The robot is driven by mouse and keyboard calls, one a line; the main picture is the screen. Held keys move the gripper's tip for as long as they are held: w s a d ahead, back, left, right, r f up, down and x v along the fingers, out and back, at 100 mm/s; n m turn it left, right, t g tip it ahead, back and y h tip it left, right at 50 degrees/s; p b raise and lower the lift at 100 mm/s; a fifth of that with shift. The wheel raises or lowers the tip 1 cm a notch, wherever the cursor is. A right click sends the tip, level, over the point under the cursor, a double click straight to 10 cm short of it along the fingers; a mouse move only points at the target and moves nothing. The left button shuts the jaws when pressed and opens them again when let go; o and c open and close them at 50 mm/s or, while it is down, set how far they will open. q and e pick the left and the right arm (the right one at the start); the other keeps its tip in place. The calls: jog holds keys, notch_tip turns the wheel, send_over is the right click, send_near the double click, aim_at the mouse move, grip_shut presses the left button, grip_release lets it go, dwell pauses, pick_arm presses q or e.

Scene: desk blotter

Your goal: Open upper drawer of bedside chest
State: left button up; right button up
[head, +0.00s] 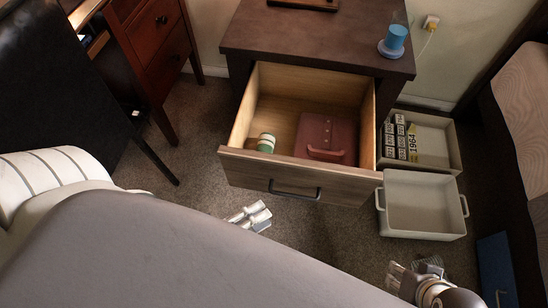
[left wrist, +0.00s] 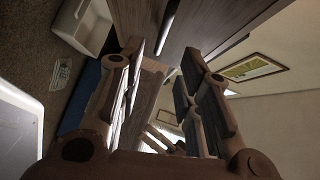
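The bedside chest (head: 300,35) has a dark brown top. Its upper drawer (head: 239,168) is pulled far out, showing a pale wood inside. The dark bar handle (head: 294,191) is on the drawer front. My left gripper (head: 252,216) is below and left of the handle, apart from it in the head view. In the left wrist view the left gripper (left wrist: 162,85) has its fingers spread, with nothing clearly held between them. My right gripper (head: 413,270) is at the lower right, in front of the trays; its fingers look apart and empty.
The drawer holds a dark red case (head: 322,135) and a green-and-white cylinder (head: 266,143). A blue cup-like item (head: 394,40) stands on the chest top. Right of the drawer are a pale tray (head: 424,220) and a bin with black-and-white items (head: 440,135). A black chair (head: 60,85) is left.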

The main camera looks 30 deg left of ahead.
pick_arm(q)
jog(key=shift+v, duration=1.35)
